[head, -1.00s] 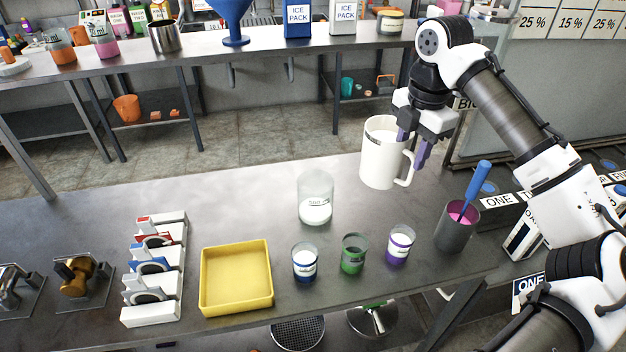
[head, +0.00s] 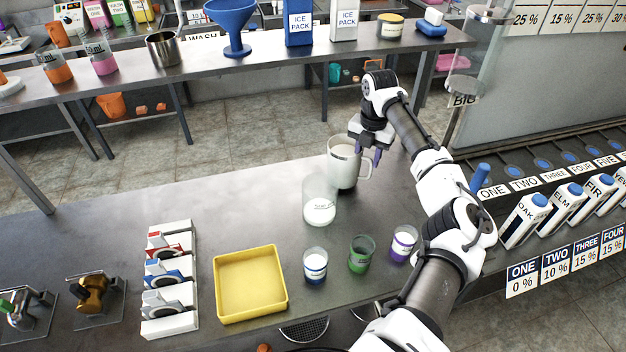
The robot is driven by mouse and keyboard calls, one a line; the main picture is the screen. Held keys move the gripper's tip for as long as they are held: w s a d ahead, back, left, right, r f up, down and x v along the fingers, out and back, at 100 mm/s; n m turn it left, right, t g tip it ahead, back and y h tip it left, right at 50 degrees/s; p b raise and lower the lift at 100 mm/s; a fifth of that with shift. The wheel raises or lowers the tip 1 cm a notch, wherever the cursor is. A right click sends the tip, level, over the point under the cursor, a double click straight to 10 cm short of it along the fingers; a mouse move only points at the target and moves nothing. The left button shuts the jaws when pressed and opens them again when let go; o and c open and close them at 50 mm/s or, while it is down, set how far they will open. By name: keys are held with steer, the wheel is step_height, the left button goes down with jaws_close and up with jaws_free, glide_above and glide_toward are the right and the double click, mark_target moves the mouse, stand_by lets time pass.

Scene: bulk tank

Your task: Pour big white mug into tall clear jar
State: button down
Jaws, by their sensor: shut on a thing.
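The big white mug (head: 343,166) is upright at the back of the near table, with its handle to the right. My gripper (head: 367,152) is at the mug's right side, shut on it; the exact finger contact is partly hidden. Whether the mug touches the table is hard to tell. The tall clear jar (head: 319,204) stands in front of the mug and a little left, with white contents low inside. The jar's upper part overlaps the mug's lower left in the picture.
A yellow tray (head: 220,290) and a white rack (head: 170,325) are to the left. A blue stick (head: 480,178) shows behind my arm. The table left of the jar is clear.

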steer(key=shift+w+a, duration=0.1)
stand_by(0.4)
steer(key=s+r+t+b, duration=0.1)
steer(key=b, duration=0.1)
steer(key=s+a+t+h+b, duration=0.1)
steer(key=t+b, duration=0.1)
steer(key=s+r+t+h+b, duration=0.1)
steer(key=s+b, duration=0.1)
steer(key=shift+a+r, duration=0.35)
steer(key=shift+a, duration=0.05)
steer(key=shift+s+a+r+t+h+b, duration=0.35)
steer(key=shift+s+r+t+b, duration=0.35)
steer(key=shift+b, duration=0.8)
steer(key=shift+s+a+r+t+h+b, duration=0.35)
steer(key=shift+r+t+b, duration=0.45)
steer(key=shift+b, duration=0.65)
steer(key=shift+s+a+r+t+h+b, duration=0.1)
steer(key=shift+s+r+t+h+b, duration=0.45)
steer(key=shift+b, duration=1.7)
steer(key=shift+s+a+f+t+b, duration=0.15)
steer(key=shift+f+t+b, duration=0.65)
steer(key=shift+b, duration=2.1)
